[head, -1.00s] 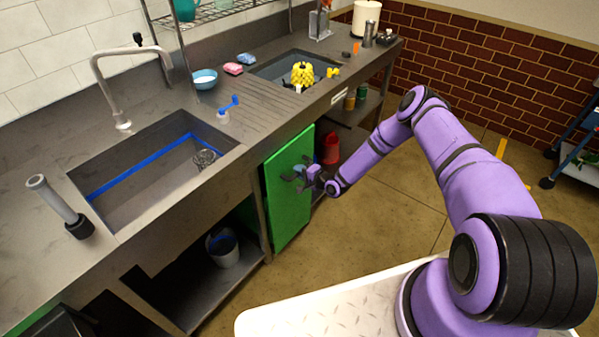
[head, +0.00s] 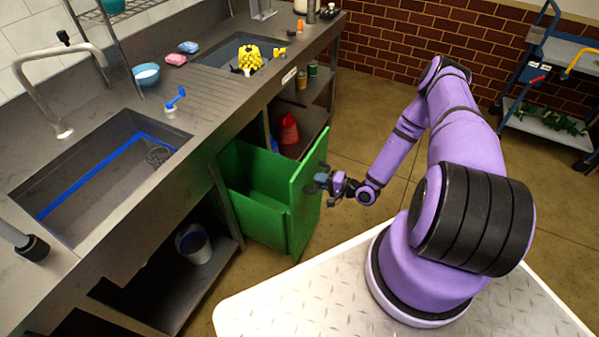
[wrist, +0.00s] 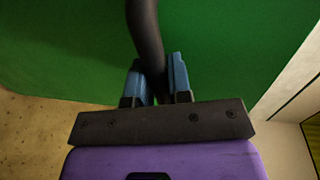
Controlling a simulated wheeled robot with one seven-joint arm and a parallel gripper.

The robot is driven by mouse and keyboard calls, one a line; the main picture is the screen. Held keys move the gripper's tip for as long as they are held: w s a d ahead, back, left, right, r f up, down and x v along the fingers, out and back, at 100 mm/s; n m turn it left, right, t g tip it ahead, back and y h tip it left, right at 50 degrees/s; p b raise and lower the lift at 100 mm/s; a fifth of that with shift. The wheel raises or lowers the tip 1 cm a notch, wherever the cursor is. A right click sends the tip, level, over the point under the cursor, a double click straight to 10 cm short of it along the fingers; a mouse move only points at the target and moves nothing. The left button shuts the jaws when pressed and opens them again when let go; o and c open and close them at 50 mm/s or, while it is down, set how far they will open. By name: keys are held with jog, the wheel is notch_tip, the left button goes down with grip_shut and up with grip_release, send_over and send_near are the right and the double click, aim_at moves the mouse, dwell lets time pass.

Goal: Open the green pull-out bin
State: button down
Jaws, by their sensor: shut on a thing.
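The green pull-out bin (head: 262,196) stands well out from under the counter in the head view, and its hollow inside shows behind the front panel. My gripper (head: 322,184) is at the outer face of that front panel. In the wrist view my gripper (wrist: 157,82) has its two blue fingers on either side of a dark bar-shaped handle (wrist: 146,30), shut on it. The green panel (wrist: 230,40) fills the area behind the handle. The inside bottom of the bin is partly hidden by its walls.
A sink (head: 95,180) is set in the counter at left. A white and blue bucket (head: 193,245) sits on the low shelf left of the bin. A red container (head: 289,130) is on the shelf behind it.

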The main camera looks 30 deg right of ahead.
jog(key=f+v, duration=0.1)
jog(key=v, duration=0.5)
jog(key=shift+s+d, duration=0.15)
jog(key=shift+s, duration=0.1)
jog(key=shift+f, duration=0.1)
jog(key=c, duration=1.1)
grip_release()
jog(key=shift+o, duration=0.2)
jog(key=v, duration=1)
jog(key=shift+s+d, duration=0.25)
jog(key=shift+s, duration=0.1)
